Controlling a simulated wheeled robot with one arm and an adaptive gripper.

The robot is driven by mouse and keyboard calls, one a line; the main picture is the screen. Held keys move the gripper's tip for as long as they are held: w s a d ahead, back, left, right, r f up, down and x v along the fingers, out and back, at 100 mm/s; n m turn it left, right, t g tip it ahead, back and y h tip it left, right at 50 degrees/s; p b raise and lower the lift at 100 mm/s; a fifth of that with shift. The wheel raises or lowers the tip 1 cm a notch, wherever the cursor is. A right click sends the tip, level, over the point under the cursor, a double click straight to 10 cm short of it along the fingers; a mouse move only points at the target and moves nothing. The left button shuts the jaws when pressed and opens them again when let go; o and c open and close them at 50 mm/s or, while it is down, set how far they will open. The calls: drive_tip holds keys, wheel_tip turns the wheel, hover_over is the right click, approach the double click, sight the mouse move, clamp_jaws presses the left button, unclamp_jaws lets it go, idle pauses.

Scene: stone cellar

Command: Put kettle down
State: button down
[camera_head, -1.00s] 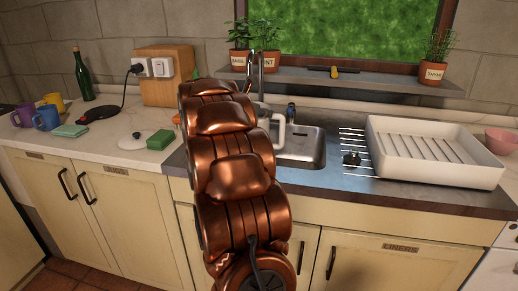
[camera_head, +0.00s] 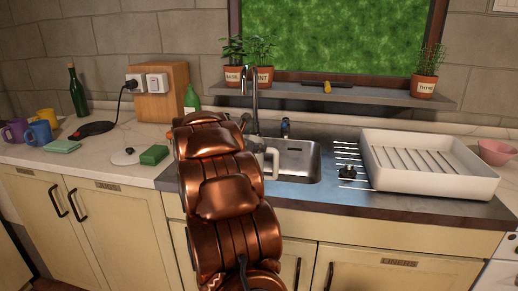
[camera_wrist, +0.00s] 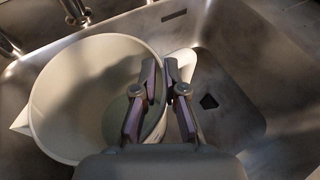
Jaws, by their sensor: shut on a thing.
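The kettle (camera_wrist: 75,95) is a cream, open-topped vessel with its spout to the left in the wrist view. My gripper (camera_wrist: 161,75) is closed on its right side, where the handle (camera_wrist: 183,64) joins; the exact grip spot is partly hidden by the fingers. The kettle is over or inside the metal sink (camera_wrist: 235,80); I cannot tell whether it touches the bottom. In the head view only a pale part of the kettle (camera_head: 272,160) shows at the sink's left side, and my arm hides the gripper. A black round power base (camera_head: 95,128) with a cord lies on the left counter.
A tap (camera_head: 254,85) stands behind the sink (camera_head: 305,160). A white dish rack (camera_head: 430,185) is to the right. A white disc with a dark knob (camera_head: 125,157), a green sponge (camera_head: 154,155), a folded cloth (camera_head: 62,146) and mugs (camera_head: 40,132) occupy the left counter.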

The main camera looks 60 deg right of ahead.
drive_tip(key=c, duration=1.2)
unclamp_jaws()
drive_tip(key=shift+a+r, duration=0.3)
drive_tip(key=shift+a, duration=0.15)
drive_tip(key=p+v, duration=0.1)
drive_tip(key=v, duration=1)
